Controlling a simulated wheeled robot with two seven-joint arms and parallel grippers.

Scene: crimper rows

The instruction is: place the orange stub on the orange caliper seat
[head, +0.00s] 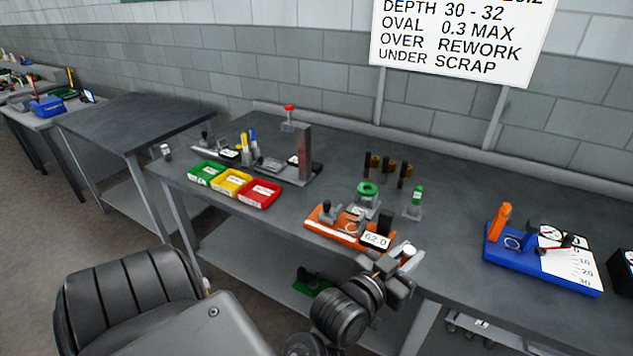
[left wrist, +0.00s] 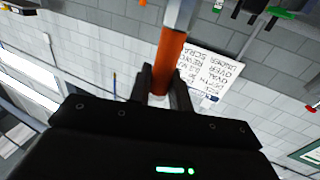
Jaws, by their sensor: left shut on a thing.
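My left gripper (head: 394,264) is over the bench's front edge, just right of and in front of the orange caliper (head: 316,224). In the left wrist view, the gripper (left wrist: 163,82) is shut on the orange stub (left wrist: 170,62), a slim orange cylinder with pale end sections. In the head view, the fingers hide most of the stub. The seat is partly hard to make out. My right gripper is not in view.
Green, yellow and red bins (head: 262,193) stand at the left. A green-topped ring stand (head: 367,189) and a small green-topped holder (head: 416,199) are behind the caliper. A blue gauge base (head: 545,268) stands at the right. The bench between holder and blue base is clear.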

